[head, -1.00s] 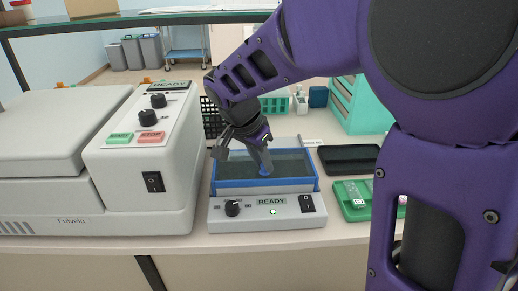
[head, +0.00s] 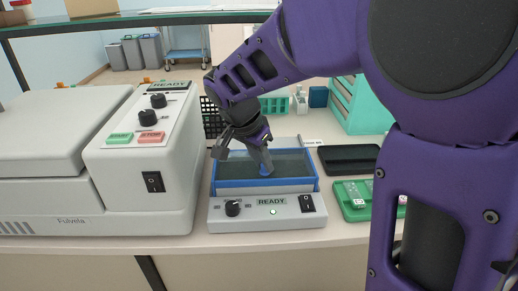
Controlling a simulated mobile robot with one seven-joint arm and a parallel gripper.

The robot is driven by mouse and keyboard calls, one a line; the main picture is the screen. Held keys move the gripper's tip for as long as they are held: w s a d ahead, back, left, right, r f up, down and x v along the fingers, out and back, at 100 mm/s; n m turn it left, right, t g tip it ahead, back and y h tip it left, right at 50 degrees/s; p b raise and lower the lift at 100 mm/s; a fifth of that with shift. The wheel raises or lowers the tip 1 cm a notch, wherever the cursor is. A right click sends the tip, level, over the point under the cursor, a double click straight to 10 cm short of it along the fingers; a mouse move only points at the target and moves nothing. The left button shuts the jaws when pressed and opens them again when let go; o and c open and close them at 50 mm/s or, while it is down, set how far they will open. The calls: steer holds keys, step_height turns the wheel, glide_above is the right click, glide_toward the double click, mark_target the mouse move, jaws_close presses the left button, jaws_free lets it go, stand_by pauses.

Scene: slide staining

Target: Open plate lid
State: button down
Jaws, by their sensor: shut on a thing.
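The plate lid (head: 293,163) is a dark, see-through panel with a blue frame. It lies over the top of a white heating plate unit (head: 285,222) whose front reads READY. The lid looks down, with its blue front edge along the unit's top.
A large white machine (head: 60,180) stands close on the left. To the right lie a black tray (head: 348,158) and a green tray (head: 354,213) with slides. A teal drawer cabinet (head: 358,103) stands behind. A glass shelf (head: 150,19) crosses above.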

steer(key=w+p, duration=0.2)
steer(key=w, duration=1)
steer(key=shift+w, duration=0.4)
steer(key=c, duration=0.7)
jaws_free()
steer(key=shift+r, duration=0.15)
steer(key=p+v, duration=0.2)
steer(key=v, duration=1.5)
steer(key=shift+s+r+p, duration=0.1)
steer(key=shift+p, duration=0.2)
